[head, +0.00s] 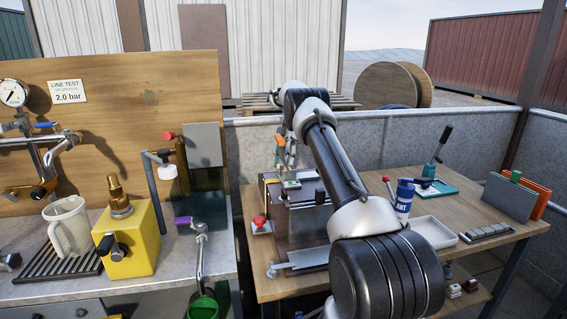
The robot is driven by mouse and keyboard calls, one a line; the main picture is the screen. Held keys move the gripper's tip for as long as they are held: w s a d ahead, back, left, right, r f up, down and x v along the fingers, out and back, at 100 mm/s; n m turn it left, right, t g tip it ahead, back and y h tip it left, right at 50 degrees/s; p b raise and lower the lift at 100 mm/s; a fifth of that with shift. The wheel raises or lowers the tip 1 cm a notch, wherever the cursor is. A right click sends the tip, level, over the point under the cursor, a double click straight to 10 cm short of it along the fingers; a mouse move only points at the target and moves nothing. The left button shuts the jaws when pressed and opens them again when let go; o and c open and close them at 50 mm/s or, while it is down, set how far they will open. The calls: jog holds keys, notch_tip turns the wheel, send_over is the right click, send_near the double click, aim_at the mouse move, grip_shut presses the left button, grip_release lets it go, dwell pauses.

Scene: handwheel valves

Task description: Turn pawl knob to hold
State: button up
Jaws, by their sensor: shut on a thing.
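My gripper (289,172) reaches down over the left part of a grey boxy machine (307,222) on the wooden bench. Its fingers are close together on a small part at the top of the machine. That part is mostly covered by the fingers and too small to make out, so I cannot tell if it is the pawl knob or which way it points. My dark arm passes in front of the machine's right side and hides it. A red knob (260,221) on a pale plate sits at the machine's left, apart from my gripper.
On the right bench are a blue-and-white bottle (404,198), a white tray (433,232), a hand crank on a teal base (437,188) and upright panels (509,196). On the left bench stand a yellow block (130,241), a mug (70,227) and pipework with a gauge (13,93).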

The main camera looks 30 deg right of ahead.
jog(key=shift+d, duration=0.1)
dwell(0.3)
jog(key=o, duration=1)
